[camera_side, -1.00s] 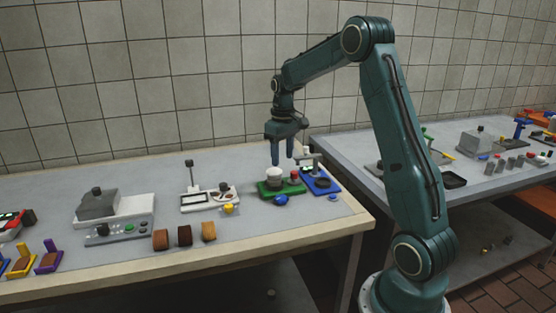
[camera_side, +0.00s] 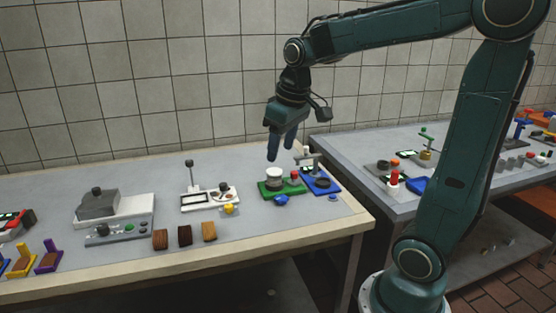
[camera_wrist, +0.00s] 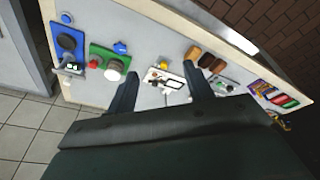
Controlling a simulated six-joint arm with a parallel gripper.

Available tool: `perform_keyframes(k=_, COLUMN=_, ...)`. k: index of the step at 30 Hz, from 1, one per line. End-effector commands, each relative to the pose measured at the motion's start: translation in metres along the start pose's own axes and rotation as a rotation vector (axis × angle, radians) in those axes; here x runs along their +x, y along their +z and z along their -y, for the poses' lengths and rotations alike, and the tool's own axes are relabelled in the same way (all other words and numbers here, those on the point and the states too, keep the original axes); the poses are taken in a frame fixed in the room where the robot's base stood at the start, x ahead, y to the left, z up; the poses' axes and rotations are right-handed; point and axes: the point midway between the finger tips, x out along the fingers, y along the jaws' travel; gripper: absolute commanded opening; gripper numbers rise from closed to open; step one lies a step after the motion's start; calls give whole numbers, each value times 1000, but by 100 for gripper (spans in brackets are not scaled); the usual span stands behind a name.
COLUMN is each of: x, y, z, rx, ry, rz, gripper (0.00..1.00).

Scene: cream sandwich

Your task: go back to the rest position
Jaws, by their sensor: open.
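My gripper (camera_side: 281,147) is open and empty. In the side view it hangs above the back right part of the table, with its fingertips just above and behind the white cup (camera_side: 274,174) on the green station (camera_side: 283,189). In the wrist view its two fingers (camera_wrist: 160,92) are spread apart, with table surface and a white device (camera_wrist: 165,79) beyond them. The white cup also shows in the wrist view (camera_wrist: 113,75), left of the fingers.
The blue station (camera_side: 321,182) stands right of the green one. A white device (camera_side: 208,198), several brown blocks (camera_side: 185,235) and a grey machine (camera_side: 98,205) stand further left. A second table (camera_side: 375,146) with more parts is at right. The tiled wall is behind.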

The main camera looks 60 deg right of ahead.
Motion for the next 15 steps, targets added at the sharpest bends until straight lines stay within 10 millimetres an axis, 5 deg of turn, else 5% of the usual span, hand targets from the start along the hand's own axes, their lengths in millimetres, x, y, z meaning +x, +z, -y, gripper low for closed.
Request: perform_keyframes(k=15, x=-34, y=90, z=61, rx=-58, ry=-39, rz=-161, gripper=52)
